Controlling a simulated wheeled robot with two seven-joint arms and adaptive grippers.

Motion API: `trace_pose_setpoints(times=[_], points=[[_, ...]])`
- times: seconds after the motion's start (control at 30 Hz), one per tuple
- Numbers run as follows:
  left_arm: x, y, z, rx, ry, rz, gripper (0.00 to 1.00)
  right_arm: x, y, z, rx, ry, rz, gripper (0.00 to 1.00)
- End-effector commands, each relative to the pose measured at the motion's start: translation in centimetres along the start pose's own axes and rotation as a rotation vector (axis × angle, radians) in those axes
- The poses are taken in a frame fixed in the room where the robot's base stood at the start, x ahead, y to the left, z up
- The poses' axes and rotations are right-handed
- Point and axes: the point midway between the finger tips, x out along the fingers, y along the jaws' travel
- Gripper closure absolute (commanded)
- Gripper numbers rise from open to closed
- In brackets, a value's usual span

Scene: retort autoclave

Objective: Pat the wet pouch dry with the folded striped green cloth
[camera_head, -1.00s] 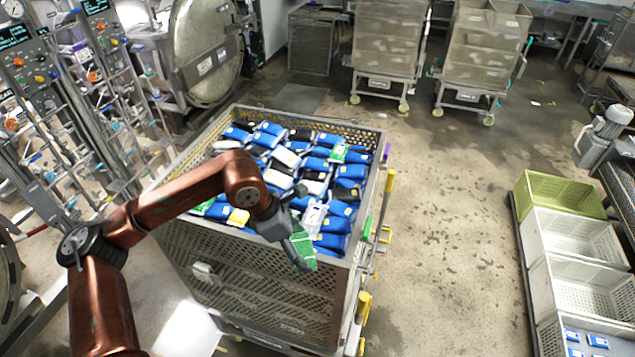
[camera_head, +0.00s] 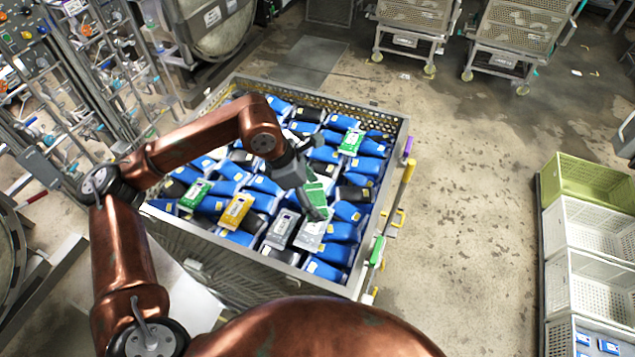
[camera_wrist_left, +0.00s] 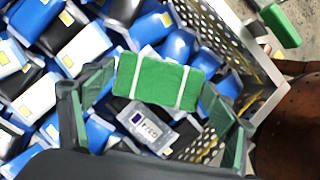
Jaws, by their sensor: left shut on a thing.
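The folded green cloth with white stripes (camera_wrist_left: 158,82) is held between the fingers of my left gripper (camera_head: 318,203). The cloth shows partly in the head view (camera_head: 313,190). My left gripper is above the pouches near the front right part of the crate. A grey pouch with a dark label mark (camera_wrist_left: 152,130) lies just below the cloth in the wrist view. Two grey-silver pouches (camera_head: 282,229) (camera_head: 310,236) lie close to the gripper in the head view. I cannot tell which pouch is wet, or whether the cloth touches one. My right gripper is out of view.
The perforated metal crate (camera_head: 388,190) is full of blue, black and white pouches, with a yellow one (camera_head: 236,211) and green ones (camera_head: 351,141). A yellow handle (camera_head: 404,184) rises on its right side. White baskets (camera_head: 590,225) stand at right, with clear floor between.

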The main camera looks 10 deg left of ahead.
Motion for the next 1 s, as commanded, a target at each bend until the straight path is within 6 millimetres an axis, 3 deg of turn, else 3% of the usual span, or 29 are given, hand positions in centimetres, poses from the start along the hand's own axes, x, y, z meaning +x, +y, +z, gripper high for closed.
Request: trace_pose_setpoints(times=[0.4,0.5,0.73,1.0], points=[[3.1,0.6,-1.1,-0.003,0.002,-0.006,0.40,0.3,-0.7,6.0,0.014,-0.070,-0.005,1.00],[4.1,0.6,-1.6,-0.004,0.002,-0.006,0.40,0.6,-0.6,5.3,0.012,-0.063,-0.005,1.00],[5.6,0.6,-2.2,-0.004,0.001,-0.004,0.40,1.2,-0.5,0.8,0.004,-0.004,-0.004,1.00],[5.7,0.6,-2.3,-0.004,0.001,-0.003,0.40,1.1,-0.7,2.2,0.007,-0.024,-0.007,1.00]])
